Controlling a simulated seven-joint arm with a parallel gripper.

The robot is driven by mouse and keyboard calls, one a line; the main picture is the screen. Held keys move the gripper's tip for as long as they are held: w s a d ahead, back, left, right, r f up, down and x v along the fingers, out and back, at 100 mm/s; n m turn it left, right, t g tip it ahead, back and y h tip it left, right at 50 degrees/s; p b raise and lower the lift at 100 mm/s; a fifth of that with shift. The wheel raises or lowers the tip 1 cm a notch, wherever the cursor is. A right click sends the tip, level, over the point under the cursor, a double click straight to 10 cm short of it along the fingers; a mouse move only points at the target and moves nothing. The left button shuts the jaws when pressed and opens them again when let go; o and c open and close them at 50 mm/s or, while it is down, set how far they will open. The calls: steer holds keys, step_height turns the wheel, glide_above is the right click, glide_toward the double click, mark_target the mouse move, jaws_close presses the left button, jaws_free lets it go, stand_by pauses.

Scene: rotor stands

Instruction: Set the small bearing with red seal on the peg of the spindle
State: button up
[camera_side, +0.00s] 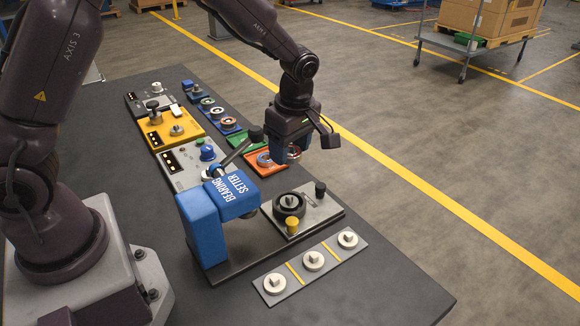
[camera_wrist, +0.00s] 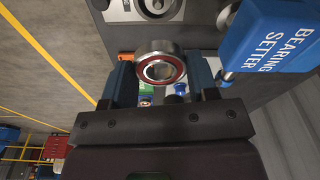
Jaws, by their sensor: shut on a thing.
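The small bearing with the red seal (camera_wrist: 161,67) is a steel ring with a red band around its bore, seen large in the wrist view. My gripper (camera_wrist: 160,58) is shut on it, with a blue finger on each side. In the side view my gripper (camera_side: 288,155) is above the table beside the orange tray, and the bearing is mostly hidden by the fingers. What looks like the spindle (camera_side: 289,202), a dark round hub with a grey peg, stands on a grey plate, apart from the bearing. Its lower part also shows at the top of the wrist view (camera_wrist: 156,6).
The blue bearing setter (camera_side: 203,222) with its dark lever stands left of the spindle plate. A yellow knob (camera_side: 291,224) and a black post (camera_side: 320,189) flank the hub. A strip with round pieces (camera_side: 311,262) lies in front. Coloured trays with rings (camera_side: 229,124) line the back.

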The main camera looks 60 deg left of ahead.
step_height(320, 180, up, 10)
steer(key=s+a, duration=0.5)
steer(key=a, duration=0.5)
steer(key=s+a, duration=0.5)
steer(key=a, duration=0.4)
steer(key=shift+s+a+f, duration=0.1)
steer(key=shift+a+f, duration=0.05)
steer(key=shift+f, duration=4.15)
steer(key=shift+s+a+f, duration=0.1)
steer(key=shift+f, duration=4.2)
steer(key=shift+f, duration=0.5)
steer(key=shift+f, duration=0.5)
